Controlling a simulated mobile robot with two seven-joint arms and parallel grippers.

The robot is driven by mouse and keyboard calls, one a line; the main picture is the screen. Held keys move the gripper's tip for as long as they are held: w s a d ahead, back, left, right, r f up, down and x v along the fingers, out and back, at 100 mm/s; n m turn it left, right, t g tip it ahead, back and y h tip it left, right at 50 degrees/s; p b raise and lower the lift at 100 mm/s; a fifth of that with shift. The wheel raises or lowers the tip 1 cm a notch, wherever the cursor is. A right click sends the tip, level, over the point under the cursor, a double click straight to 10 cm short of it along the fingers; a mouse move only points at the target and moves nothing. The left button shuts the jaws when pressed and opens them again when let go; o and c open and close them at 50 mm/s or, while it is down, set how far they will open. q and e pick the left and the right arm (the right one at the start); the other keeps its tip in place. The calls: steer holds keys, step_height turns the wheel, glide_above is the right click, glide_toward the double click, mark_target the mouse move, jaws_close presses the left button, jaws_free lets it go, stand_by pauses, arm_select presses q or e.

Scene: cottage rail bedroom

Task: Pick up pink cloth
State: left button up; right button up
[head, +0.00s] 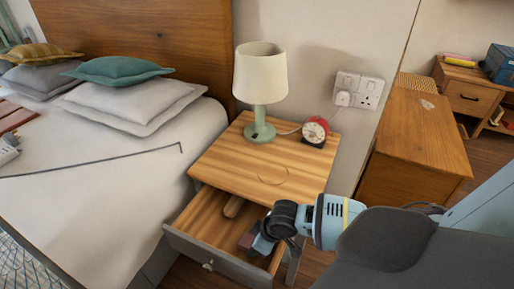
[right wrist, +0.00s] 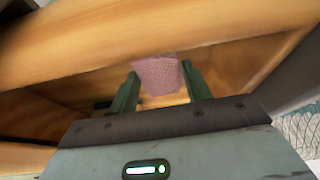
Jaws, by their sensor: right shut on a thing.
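The pink cloth (right wrist: 158,78) shows in the right wrist view as a small folded piece between the two green fingers of my right gripper (right wrist: 160,71). The gripper is shut on it. In the head view my right gripper (head: 259,243) reaches down into the open drawer (head: 204,260) of the wooden nightstand (head: 228,158). A dark pinkish patch shows beside the fingers there, mostly hidden by the gripper. I cannot tell whether the cloth touches the drawer floor. My left gripper is in neither view.
A lamp (head: 261,78) and a red alarm clock (head: 315,131) stand on the nightstand top above the drawer. The bed (head: 95,205) is close on the left. A wooden cabinet (head: 415,140) stands to the right.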

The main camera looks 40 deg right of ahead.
step_height(320, 180, up, 8)
steer(key=shift+f+p, duration=0.15)
steer(key=shift+p, duration=0.7)
steer(key=o, duration=0.3)
steer(key=shift+c, duration=1.1)
steer(key=a+r+m+h, duration=0.1)
steer(key=a+r, duration=0.3)
steer(key=r, duration=0.8)
steer(key=s+a+r+m, duration=0.1)
steer(key=a+r+m, duration=0.2)
steer(key=r, duration=0.9)
steer(key=shift+s+a+m+h, duration=0.2)
steer(key=shift+a+m+h, duration=0.2)
steer(key=shift+a, duration=0.4)
